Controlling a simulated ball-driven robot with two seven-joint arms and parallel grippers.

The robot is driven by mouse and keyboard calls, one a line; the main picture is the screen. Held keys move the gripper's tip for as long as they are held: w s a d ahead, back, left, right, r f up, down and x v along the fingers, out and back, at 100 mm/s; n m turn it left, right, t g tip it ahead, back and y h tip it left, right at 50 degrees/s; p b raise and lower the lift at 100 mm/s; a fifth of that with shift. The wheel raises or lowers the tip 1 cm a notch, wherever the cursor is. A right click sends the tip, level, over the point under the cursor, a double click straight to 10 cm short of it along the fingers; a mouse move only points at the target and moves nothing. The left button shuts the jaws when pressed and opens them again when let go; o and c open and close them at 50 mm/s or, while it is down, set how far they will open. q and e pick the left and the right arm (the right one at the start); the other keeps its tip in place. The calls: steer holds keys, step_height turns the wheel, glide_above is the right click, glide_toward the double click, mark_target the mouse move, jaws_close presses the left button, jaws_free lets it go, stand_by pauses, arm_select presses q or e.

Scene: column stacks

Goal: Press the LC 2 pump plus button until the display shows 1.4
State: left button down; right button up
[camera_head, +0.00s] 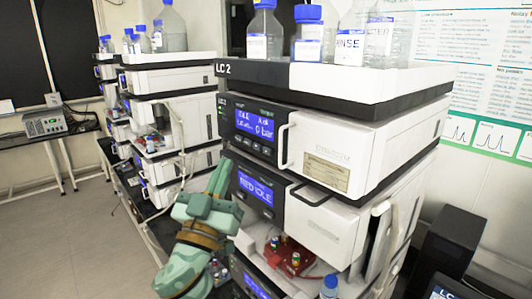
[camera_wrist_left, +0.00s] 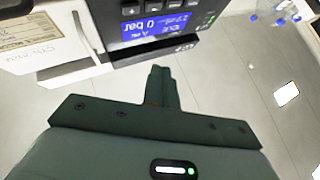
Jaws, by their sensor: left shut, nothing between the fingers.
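The LC 2 pump is the upper module of the near stack, under the LC 2 label (camera_head: 223,69). Its blue display (camera_head: 254,124) reads IDLE and 0 bar; the smaller flow figure is too blurred to read. A row of small dark buttons lies under the display. In the left wrist view the display (camera_wrist_left: 155,27) appears upside down, and the button at the row's left end (camera_wrist_left: 130,11) seems to bear a plus sign. My left gripper (camera_head: 221,168) is shut and empty, below the button row in the head view. Its fingertips (camera_wrist_left: 160,70) appear apart from the panel. My right gripper is not in view.
A lower module with a blue display (camera_head: 256,188) sits beneath the pump, beside my left gripper. A handle (camera_head: 283,147) sticks out right of the pump panel. Bottles (camera_head: 264,32) stand on top. Another stack (camera_head: 170,85) stands behind left; open floor lies left.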

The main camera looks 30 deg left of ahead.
arm_select(q)
steer(key=b, duration=0.1)
glide_toward(264, 141)
steer(key=shift+w+a+r, duration=0.25)
steer(key=shift+w+r, duration=0.4)
steer(key=shift+r, duration=0.15)
steer(key=shift+w+a+r, duration=0.25)
steer(key=shift+w+r, duration=0.45)
steer(key=shift+r, duration=0.05)
steer(key=shift+w, duration=0.1)
stand_by(0.7)
steer(key=shift+w+d+b, duration=0.15)
steer(key=shift+w+b, duration=0.1)
steer(key=shift+b, duration=0.05)
steer(key=shift+w+d, duration=0.15)
steer(key=shift+w, duration=0.2)
stand_by(0.7)
steer(key=shift+s, duration=0.1)
steer(key=shift+s+a, duration=0.35)
steer(key=shift+s, duration=0.3)
steer(key=shift+s+p, duration=0.1)
steer(key=shift+p, duration=0.2)
